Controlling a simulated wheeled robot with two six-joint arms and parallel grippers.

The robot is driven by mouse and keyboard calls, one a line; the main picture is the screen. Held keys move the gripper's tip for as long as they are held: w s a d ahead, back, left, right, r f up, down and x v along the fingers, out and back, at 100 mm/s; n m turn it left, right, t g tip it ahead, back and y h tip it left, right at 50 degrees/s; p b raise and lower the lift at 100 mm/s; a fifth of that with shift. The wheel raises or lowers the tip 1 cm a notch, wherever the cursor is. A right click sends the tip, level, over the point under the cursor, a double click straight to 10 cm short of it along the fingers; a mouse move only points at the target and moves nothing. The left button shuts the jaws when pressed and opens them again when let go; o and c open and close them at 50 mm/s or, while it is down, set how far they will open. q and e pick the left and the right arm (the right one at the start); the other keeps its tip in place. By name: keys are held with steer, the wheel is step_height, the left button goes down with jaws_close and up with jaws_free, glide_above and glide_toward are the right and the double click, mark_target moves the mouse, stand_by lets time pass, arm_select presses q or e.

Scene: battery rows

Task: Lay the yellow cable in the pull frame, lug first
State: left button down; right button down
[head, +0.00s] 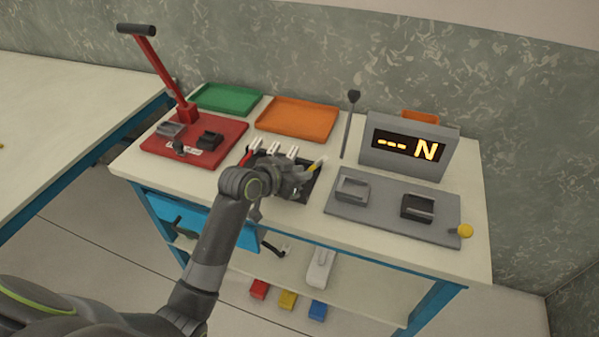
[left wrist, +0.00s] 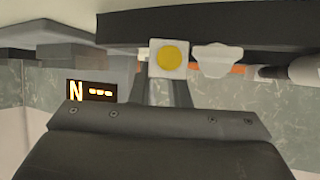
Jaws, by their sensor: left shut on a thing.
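The yellow cable (head: 314,167) shows as a short yellow length at my left gripper (head: 297,177), above the black tray (head: 299,195). My left gripper is shut on it; the fingers and arm hide most of the cable and its lug. In the left wrist view, a yellow round face in a pale square (left wrist: 171,57) shows close up, likely the cable seen end-on. The pull frame appears to be the grey plate (head: 375,217) to the right, with a light grey block (head: 352,188), a dark block (head: 418,206) and a yellow knob (head: 465,230). Both blocks look empty. My right gripper is out of view.
A display (head: 408,146) reading "--- N" and an upright dark lever (head: 350,125) stand behind the plate. A red cable (head: 250,152) and white ends (head: 275,149) lie by the black tray. A red lever press (head: 215,152), green tray (head: 227,98) and orange tray (head: 297,118) stand left and behind.

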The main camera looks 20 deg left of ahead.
arm_select(q)
steer(key=c, duration=1.4)
jaws_free()
steer(key=shift+f, duration=0.1)
steer(key=shift+r, duration=0.25)
steer(key=p+v, duration=0.1)
steer(key=v, duration=1.1)
